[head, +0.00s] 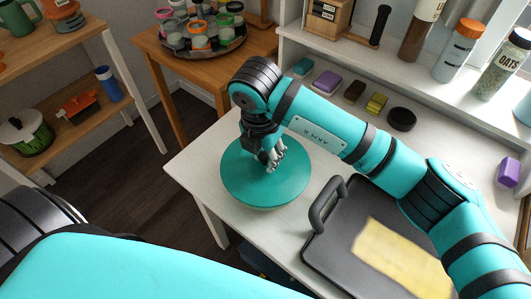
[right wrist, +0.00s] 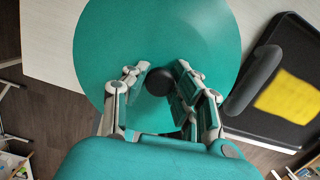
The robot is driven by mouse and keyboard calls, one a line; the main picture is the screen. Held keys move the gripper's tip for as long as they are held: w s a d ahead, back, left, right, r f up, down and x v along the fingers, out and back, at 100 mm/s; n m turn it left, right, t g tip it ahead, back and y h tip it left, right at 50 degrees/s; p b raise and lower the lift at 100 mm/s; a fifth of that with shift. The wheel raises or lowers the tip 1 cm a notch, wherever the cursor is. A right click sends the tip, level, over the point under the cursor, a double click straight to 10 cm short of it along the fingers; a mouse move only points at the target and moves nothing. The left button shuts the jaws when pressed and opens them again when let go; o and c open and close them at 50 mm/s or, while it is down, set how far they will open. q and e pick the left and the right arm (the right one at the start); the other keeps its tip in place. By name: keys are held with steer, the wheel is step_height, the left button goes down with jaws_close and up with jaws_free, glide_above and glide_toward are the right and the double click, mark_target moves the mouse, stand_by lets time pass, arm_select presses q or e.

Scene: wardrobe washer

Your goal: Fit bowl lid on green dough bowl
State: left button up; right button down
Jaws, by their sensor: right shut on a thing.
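The bowl lid (head: 290,182) is a wide teal disc with a black knob, over the near left part of the white table. In the right wrist view the lid (right wrist: 210,35) fills the upper middle, with its knob (right wrist: 158,82) between the fingers. My right gripper (head: 270,160) points down at the lid's centre and is shut on the knob; the fingers also show in the right wrist view (right wrist: 160,70). The green dough bowl is mostly or wholly hidden under the lid, so I cannot tell how the lid sits on it. My left gripper is out of view.
A dark tray (head: 345,235) with a raised handle and a yellow sheet (head: 398,255) lies just right of the lid. Small blocks and a black round piece (head: 402,119) stand behind my right arm. Shelves (head: 130,115) and a wooden side table (head: 165,60) are at left.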

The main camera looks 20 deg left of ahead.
mark_target(265, 155)
steer(key=shift+f+b, duration=0.4)
steer(key=shift+f, duration=0.1)
steer(key=c, duration=0.7)
jaws_free()
steer(key=shift+r, duration=0.1)
steer(key=shift+r+p, duration=2.4)
steer(key=shift+r, duration=2.5)
step_height(265, 155, up, 12)
steer(key=s+p, duration=0.1)
steer(key=p, duration=0.4)
steer(key=shift+s, duration=0.2)
steer(key=shift+a+f, duration=0.1)
steer(key=shift+a, duration=0.05)
